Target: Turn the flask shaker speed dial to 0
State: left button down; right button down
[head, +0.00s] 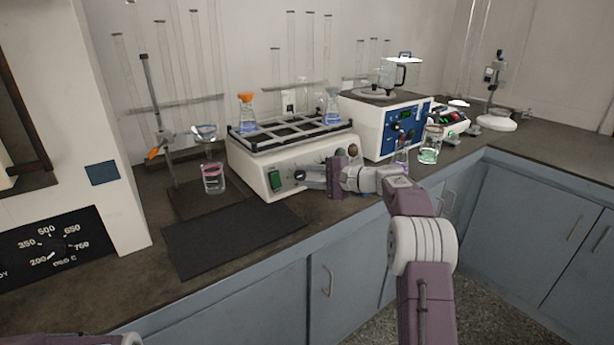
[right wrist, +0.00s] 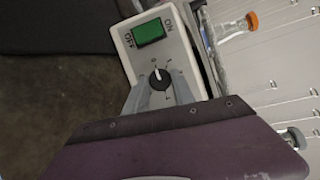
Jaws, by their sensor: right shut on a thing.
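The flask shaker (head: 262,160) is a white box with a black rack on top, holding an orange-capped flask (head: 246,115) and a blue-liquid flask (head: 332,108). Its front panel shows a green switch (head: 275,181), also in the right wrist view (right wrist: 149,33). The black speed dial (right wrist: 159,79) has a white pointer mark directed roughly toward the top of the wrist picture; the small scale marks are hard to read. My right gripper (head: 308,176) is at the panel, its grey fingers (right wrist: 158,88) on either side of the dial, shut on it. My left gripper is out of view.
A dark mat (head: 230,238) lies in front of the shaker. A beaker of pink liquid (head: 213,179) and a clamp stand (head: 155,105) stand to its left. A blue-fronted hotplate (head: 405,124) and a beaker of green liquid (head: 430,145) stand to its right.

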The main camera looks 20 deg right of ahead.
jog(key=c, duration=1.1)
grip_release()
jog(key=shift+o, duration=0.2)
jog(key=p+v, duration=0.1)
jog(key=v, duration=0.8)
